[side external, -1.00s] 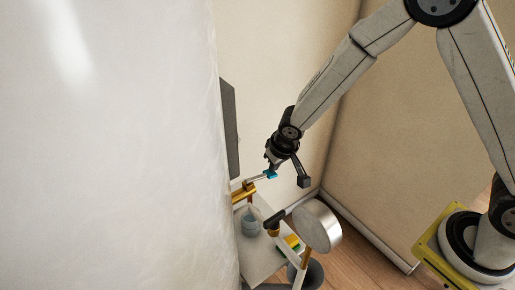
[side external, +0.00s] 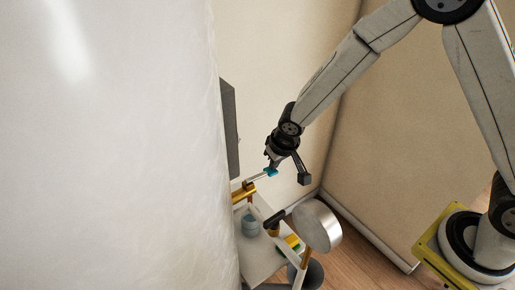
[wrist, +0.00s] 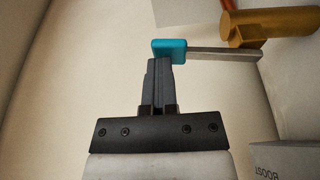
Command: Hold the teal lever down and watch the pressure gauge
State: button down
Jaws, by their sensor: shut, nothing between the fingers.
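The teal lever end (side external: 271,171) sits on a thin grey bar that runs to a brass-coloured pipe (side external: 243,191) in the side external view. My gripper (side external: 271,165) is right at the teal end, from above. In the wrist view the teal end (wrist: 169,49) lies at my shut fingertips (wrist: 158,62), which overlap its lower left edge and hold nothing between them. The brass pipe (wrist: 270,24) is at the upper right there. I cannot make out a pressure gauge face in either view.
A grey box marked BOOST (wrist: 287,158) is at the wrist view's lower right. A large white surface (side external: 110,150) blocks the left.

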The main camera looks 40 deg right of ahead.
jog(key=shift+r, duration=1)
jog(key=w+v, duration=0.1)
jog(key=v, duration=1.1)
jog(key=shift+d+r, duration=0.35)
jog(key=shift+r, duration=0.05)
jog(key=shift+s, duration=0.15)
jog(key=shift+d, duration=0.1)
jog(key=s+d+f, duration=0.5)
jog(key=s+d, duration=0.4)
jog(key=s, duration=0.3)
jog(key=shift+s+d+g, duration=0.35)
jog(key=shift+g, duration=0.05)
dwell(0.6)
